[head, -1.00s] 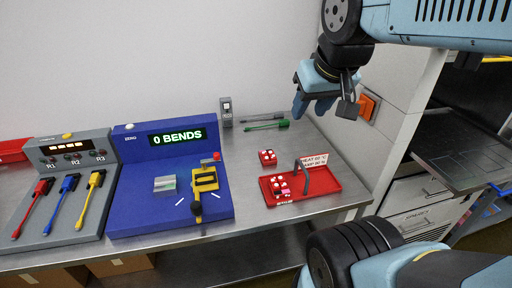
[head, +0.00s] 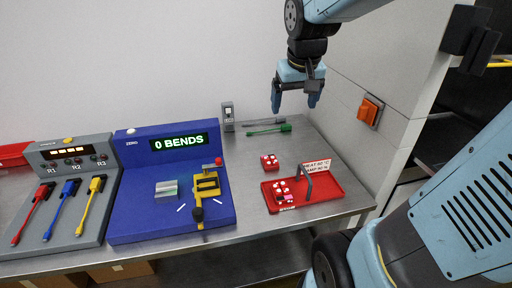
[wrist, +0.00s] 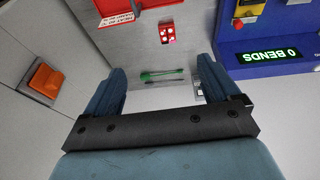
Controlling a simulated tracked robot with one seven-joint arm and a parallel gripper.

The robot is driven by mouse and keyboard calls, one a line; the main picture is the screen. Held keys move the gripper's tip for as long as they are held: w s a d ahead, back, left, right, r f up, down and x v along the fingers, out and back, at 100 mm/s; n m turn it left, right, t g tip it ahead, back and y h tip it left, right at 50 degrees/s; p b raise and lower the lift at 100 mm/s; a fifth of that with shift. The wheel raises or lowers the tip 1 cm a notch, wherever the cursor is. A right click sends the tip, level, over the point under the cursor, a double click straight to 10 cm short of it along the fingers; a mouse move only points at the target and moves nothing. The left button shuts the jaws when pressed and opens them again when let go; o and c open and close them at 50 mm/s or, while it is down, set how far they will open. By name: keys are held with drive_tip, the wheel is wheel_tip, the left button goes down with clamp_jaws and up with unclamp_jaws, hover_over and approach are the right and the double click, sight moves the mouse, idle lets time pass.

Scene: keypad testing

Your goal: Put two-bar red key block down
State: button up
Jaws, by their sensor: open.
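A red block with white marks on top (head: 269,161) stands on the metal bench just behind the red tray. It also shows in the wrist view (wrist: 167,33), beyond and between my fingers. The marks are too small to tell whether they are two bars. More red and white pieces (head: 283,190) sit in the left part of the tray (head: 335,192). My gripper (head: 295,104) is open and empty, pointing down, well above the bench and behind the block. In the wrist view both fingers (wrist: 161,68) stand wide apart with nothing between them.
The tray has a dark handle and a white label (head: 316,166). A blue "0 BENDS" station (head: 140,215) and a grey station with coloured plugs (head: 85,220) stand left. A green tool (head: 268,130) lies at the back. An orange switch (head: 369,110) is on the right wall.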

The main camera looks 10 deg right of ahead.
drive_tip(key=w+f+g, duration=0.2)
drive_tip(key=w+f, duration=0.5)
drive_tip(key=w, duration=0.3)
drive_tip(key=g, duration=0.2)
hover_over(270, 158)
wheel_tip(270, 158, down, 10)
drive_tip(key=shift+y, duration=0.3)
drive_tip(key=f, duration=0.9)
drive_tip(key=shift+s+a, duration=0.1)
drive_tip(key=shift+s, duration=0.3)
drive_tip(key=shift+w+f, duration=0.15)
drive_tip(key=shift+f, duration=1.1)
drive_tip(key=shift+w+f, duration=0.1)
drive_tip(key=shift+f, duration=1.1)
drive_tip(key=c, duration=1.2)
drive_tip(key=shift+r, duration=0.15)
